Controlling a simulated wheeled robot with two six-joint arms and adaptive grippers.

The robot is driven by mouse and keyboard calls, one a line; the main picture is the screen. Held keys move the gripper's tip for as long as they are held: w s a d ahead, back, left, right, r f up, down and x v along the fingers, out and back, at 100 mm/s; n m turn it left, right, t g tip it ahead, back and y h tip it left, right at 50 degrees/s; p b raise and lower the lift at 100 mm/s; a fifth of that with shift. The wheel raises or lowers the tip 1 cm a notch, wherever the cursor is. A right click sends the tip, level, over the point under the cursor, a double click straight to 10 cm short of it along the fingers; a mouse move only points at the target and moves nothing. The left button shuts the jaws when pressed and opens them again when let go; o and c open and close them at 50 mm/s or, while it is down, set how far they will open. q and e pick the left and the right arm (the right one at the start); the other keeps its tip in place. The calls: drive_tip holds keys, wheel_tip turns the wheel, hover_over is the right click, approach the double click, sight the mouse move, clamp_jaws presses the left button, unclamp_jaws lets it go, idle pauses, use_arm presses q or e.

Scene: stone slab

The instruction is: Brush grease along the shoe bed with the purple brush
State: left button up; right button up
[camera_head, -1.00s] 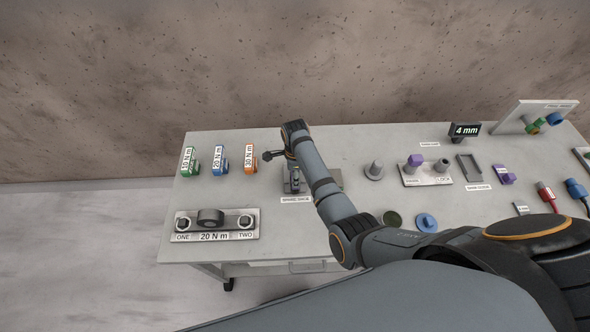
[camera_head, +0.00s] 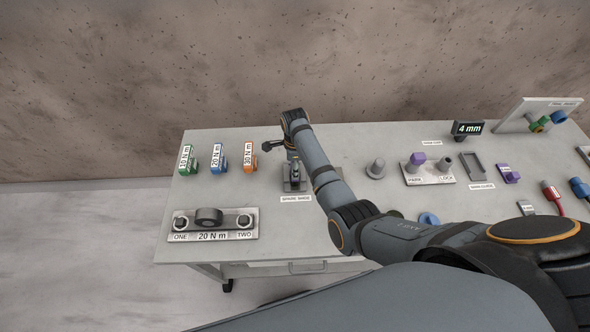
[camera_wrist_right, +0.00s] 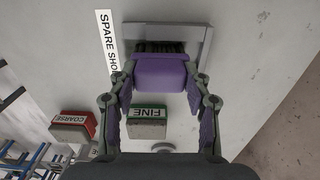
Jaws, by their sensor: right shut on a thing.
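My right gripper (camera_wrist_right: 160,82) is shut on the purple brush (camera_wrist_right: 160,72). Its dark bristles (camera_wrist_right: 160,47) lie over the grey shoe bed (camera_wrist_right: 205,45); I cannot tell whether they touch it. A SPARE SHOE label (camera_wrist_right: 106,42) lies beside the bed. In the head view my right arm reaches across the table, and the gripper (camera_head: 295,174) points down at the bed (camera_head: 288,186); the brush is hard to make out there. My left gripper is not in view.
A green FINE block (camera_wrist_right: 147,122) and a red COARSE block (camera_wrist_right: 72,127) stand near the gripper. Green, blue (camera_head: 218,158) and orange tools line the table's left. A 20 N m fixture (camera_head: 214,223) is at front left. A grey post (camera_head: 376,168) stands right of my arm.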

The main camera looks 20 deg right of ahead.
drive_tip(key=shift+s, duration=0.1)
idle(0.3)
drive_tip(key=shift+s+a+p, duration=0.15)
drive_tip(key=shift+s+p, duration=0.3)
drive_tip(key=shift+p, duration=0.05)
drive_tip(key=shift+s+a+p, duration=0.2)
drive_tip(key=shift+s+p, duration=0.3)
drive_tip(key=shift+s, duration=0.3)
drive_tip(key=shift+w+d+f+b, duration=0.15)
drive_tip(key=shift+w+d+b, duration=0.05)
drive_tip(key=shift+w+b, duration=0.5)
drive_tip(key=shift+w+d+b, duration=0.1)
drive_tip(key=shift+w+b, duration=0.2)
drive_tip(key=shift+w, duration=0.3)
